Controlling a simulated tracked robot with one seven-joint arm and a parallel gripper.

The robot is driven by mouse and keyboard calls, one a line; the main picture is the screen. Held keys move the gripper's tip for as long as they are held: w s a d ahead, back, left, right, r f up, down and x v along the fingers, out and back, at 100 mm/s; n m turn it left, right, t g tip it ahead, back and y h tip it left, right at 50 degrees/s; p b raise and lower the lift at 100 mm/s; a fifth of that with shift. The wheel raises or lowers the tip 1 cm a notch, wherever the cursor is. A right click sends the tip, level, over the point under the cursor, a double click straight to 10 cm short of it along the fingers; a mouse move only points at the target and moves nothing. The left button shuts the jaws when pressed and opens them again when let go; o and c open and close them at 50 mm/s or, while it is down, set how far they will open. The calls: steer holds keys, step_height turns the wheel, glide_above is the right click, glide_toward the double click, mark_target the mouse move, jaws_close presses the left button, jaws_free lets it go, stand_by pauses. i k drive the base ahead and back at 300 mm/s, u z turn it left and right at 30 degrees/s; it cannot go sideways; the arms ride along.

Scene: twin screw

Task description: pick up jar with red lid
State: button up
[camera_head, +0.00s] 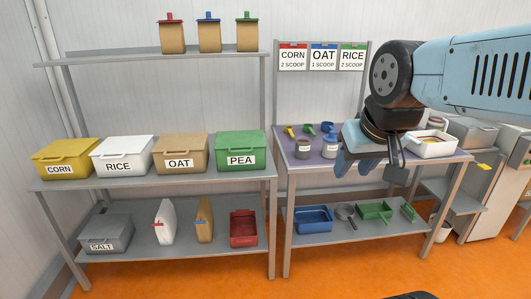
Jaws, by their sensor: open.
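My gripper (371,168) hangs over the front of the right-hand table (350,178), fingers pointing down and apart. Nothing shows between the fingers. Two small grey labelled jars (305,146) stand on the table to the left of my gripper; no red lid can be made out on them. A white tray (432,149) to the right of my gripper holds something with red and yellow on it, too small to tell. A jar with a red lid cannot be clearly made out; my arm and gripper hide part of the table.
Yellow, blue and green scoops (309,130) stand behind the jars. The left shelf carries bins marked CORN (66,157), RICE, OAT and PEA. Clipped brown bags (209,38) stand above. A blue tray (313,219) and green tray (372,211) lie on the lower right shelf.

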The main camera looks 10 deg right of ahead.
mark_target(303, 144)
steer(key=u, duration=0.45)
steer(key=i, duration=1.5)
steer(key=z, duration=0.05)
